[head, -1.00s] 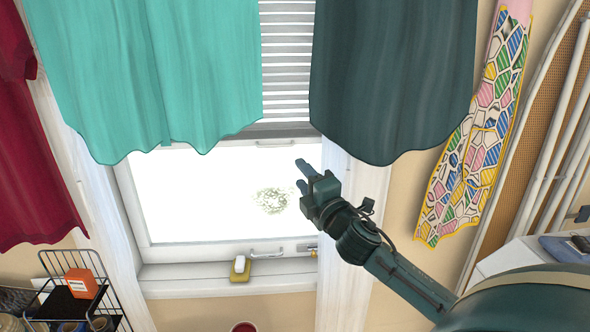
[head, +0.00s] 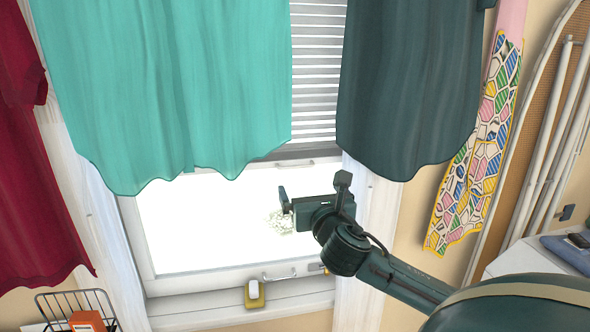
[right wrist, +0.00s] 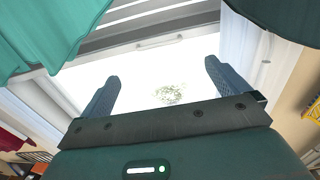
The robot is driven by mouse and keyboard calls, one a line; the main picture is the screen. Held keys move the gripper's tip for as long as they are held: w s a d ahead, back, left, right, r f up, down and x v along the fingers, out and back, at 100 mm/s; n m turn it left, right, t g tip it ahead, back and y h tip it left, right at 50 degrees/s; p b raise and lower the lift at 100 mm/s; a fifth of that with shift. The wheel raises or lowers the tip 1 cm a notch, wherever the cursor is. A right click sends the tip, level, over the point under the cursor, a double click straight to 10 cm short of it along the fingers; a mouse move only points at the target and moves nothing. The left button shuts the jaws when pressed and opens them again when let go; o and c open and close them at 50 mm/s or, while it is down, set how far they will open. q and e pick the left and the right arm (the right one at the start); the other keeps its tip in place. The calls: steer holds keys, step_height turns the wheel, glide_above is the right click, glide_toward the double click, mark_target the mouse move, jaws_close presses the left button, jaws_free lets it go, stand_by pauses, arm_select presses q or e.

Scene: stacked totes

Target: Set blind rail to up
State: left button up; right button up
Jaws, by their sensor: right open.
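The window blind (head: 318,75) has light slats and hangs behind a teal cloth and a dark green cloth. Its grey bottom rail (head: 302,150) shows in the gap between the cloths, above the bright window pane; both its ends are hidden. In the right wrist view the rail (right wrist: 150,30) crosses the top, beyond the fingers. My right gripper (head: 312,192) is open and empty in front of the pane, below the rail and apart from it. In the right wrist view its two fingers (right wrist: 162,72) are spread wide. My left gripper is out of view.
The teal cloth (head: 165,90) and the dark green cloth (head: 410,90) hang on either side of the rail. A small handle (head: 295,164) sits just below the rail. An ironing board (head: 525,130) stands at right.

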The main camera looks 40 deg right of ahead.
mark_target(299, 167)
steer(key=p+x, duration=0.1)
steer(key=x, duration=1.1)
steer(key=shift+s+f, duration=0.1)
steer(key=shift+c, duration=0.4)
steer(key=c, duration=1)
steer(key=shift+c, duration=0.3)
